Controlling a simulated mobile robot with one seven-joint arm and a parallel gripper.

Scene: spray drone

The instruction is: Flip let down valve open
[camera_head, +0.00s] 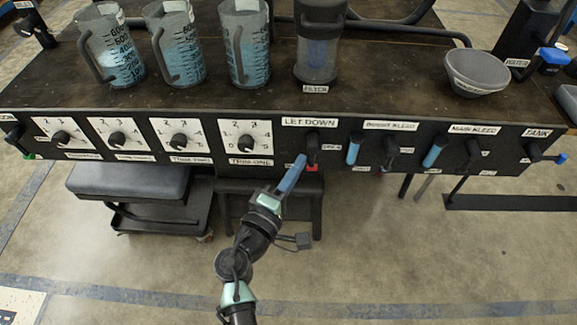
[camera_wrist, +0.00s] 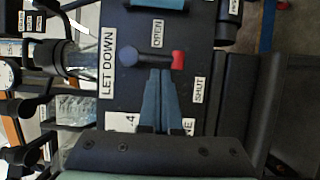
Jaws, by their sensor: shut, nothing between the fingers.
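The let down valve (camera_head: 312,146) is on the front panel, below its LET DOWN label. In the wrist view its handle (camera_wrist: 152,59) runs from a dark round knob to a red end (camera_wrist: 177,60). In the head view the red end points down. The OPEN label (camera_wrist: 157,33) is on one side of the handle and the SHUT label (camera_wrist: 198,90) is past the red end. My gripper (camera_head: 301,158) is shut, its blue fingers together and empty. Its fingertips (camera_wrist: 160,72) are just left of the handle in the head view; I cannot tell if they touch it.
Dials, including one labelled TRIM ONE (camera_head: 245,137), are to the left on the panel. More valves, including one under MAIN BLEED (camera_head: 473,150), are to the right. Measuring jugs (camera_head: 246,50) and a filter (camera_head: 318,50) stand above. A dark stool (camera_head: 270,187) is beneath the panel.

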